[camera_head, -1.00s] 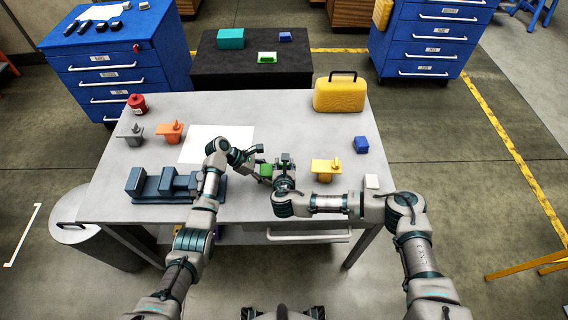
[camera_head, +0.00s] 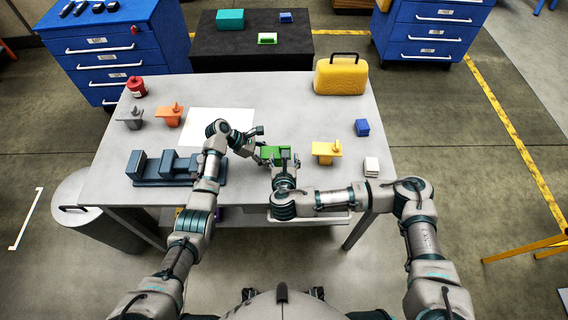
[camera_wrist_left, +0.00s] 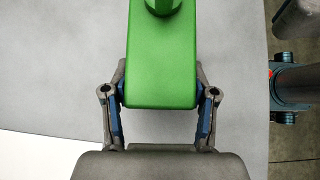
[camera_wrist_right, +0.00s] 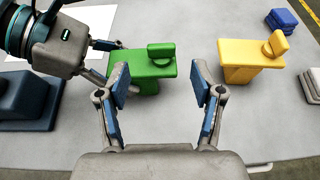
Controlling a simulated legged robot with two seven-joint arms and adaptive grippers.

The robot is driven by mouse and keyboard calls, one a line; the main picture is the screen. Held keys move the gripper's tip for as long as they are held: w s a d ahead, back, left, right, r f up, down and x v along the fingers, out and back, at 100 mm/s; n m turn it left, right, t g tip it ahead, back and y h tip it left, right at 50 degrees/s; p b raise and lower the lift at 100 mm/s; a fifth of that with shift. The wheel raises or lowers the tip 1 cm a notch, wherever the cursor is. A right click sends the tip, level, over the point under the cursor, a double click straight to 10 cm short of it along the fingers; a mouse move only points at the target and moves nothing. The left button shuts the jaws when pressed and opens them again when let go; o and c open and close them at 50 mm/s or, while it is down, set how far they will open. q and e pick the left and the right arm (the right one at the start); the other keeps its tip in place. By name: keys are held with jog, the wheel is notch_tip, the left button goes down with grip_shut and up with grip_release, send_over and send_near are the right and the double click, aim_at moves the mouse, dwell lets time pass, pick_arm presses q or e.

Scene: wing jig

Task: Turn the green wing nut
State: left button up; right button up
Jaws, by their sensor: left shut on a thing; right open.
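The green piece is a block with an upright wing nut tab on top. In the head view, the green block (camera_head: 274,153) is near the table's front middle, partly hidden by my grippers. My left gripper (camera_head: 258,146) is shut on the block's left end; the left wrist view shows the block (camera_wrist_left: 162,70) between its fingers (camera_wrist_left: 161,108). In the right wrist view, the green wing nut (camera_wrist_right: 161,53) stands on the right part of the block. My right gripper (camera_wrist_right: 167,92) is open on the near side of the block, with nothing held between its fingers.
A yellow wing nut block (camera_head: 325,150) stands right of the green one, with a white block (camera_head: 371,166) and a blue block (camera_head: 361,127) beyond. A blue-grey vise (camera_head: 165,167) lies left. Orange (camera_head: 169,114) and grey (camera_head: 131,117) wing nut blocks stand farther back.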

jog(key=v, duration=0.4)
pick_arm(q)
jog(key=shift+f+p, duration=0.15)
jog(key=shift+p, duration=0.15)
pick_arm(e)
jog(key=shift+r, duration=0.3)
pick_arm(q)
jog(key=o, duration=1.6)
jog(key=shift+o, duration=0.2)
jog(key=shift+f, duration=0.1)
jog(key=v, duration=1.2)
jog(key=shift+w, duration=0.15)
